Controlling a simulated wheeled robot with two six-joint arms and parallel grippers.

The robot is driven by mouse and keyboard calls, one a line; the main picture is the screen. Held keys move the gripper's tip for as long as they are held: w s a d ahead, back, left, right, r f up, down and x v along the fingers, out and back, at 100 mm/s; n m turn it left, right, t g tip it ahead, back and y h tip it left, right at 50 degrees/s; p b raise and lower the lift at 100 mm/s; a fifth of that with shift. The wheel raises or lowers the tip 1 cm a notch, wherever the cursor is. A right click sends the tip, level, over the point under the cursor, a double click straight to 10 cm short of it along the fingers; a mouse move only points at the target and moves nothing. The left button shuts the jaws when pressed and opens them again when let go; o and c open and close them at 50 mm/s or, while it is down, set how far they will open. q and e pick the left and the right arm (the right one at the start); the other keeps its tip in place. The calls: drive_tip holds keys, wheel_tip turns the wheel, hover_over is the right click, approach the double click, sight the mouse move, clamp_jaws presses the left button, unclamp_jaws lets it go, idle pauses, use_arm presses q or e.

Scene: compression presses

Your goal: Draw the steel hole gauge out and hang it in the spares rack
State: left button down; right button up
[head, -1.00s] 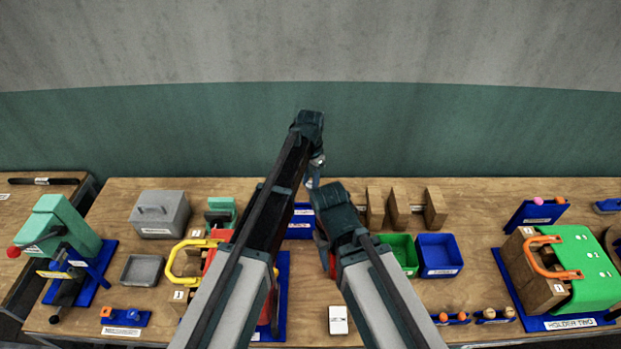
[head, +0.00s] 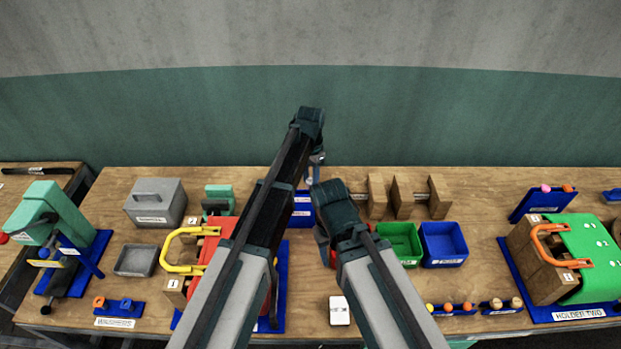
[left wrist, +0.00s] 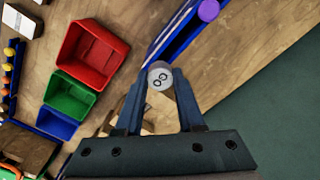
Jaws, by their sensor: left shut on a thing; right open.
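A small round grey piece with two dark rings on its face, which looks like the steel hole gauge (left wrist: 160,76), sits between the fingertips of my left gripper (left wrist: 159,84) in the left wrist view. My left gripper (head: 315,176) is shut on it, above the back of the bench in the head view. A blue rack (left wrist: 180,42) with a purple round end lies just beyond the gauge; I cannot tell whether they touch. A labelled blue piece (head: 301,215) shows partly behind my left arm. My right gripper (head: 323,244) is open, lower down, its fingers mostly hidden.
Red (left wrist: 91,55), green (head: 399,244) and blue (head: 443,245) bins stand near my arms. Wooden blocks (head: 403,197) stand behind them. A yellow-handled red press (head: 222,237) is left, and a green press (head: 590,245) is right. A white box (head: 339,310) lies in front.

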use_arm(q)
drive_tip(key=shift+f+b, duration=1.05)
drive_tip(key=shift+f, duration=0.35)
drive_tip(key=shift+c, duration=2.2)
unclamp_jaws()
drive_tip(key=shift+r, duration=0.2)
wheel_tip(320, 180, up, 14)
drive_tip(key=p, duration=1.4)
drive_tip(key=shift+f, duration=0.2)
drive_tip(key=shift+f, duration=0.1)
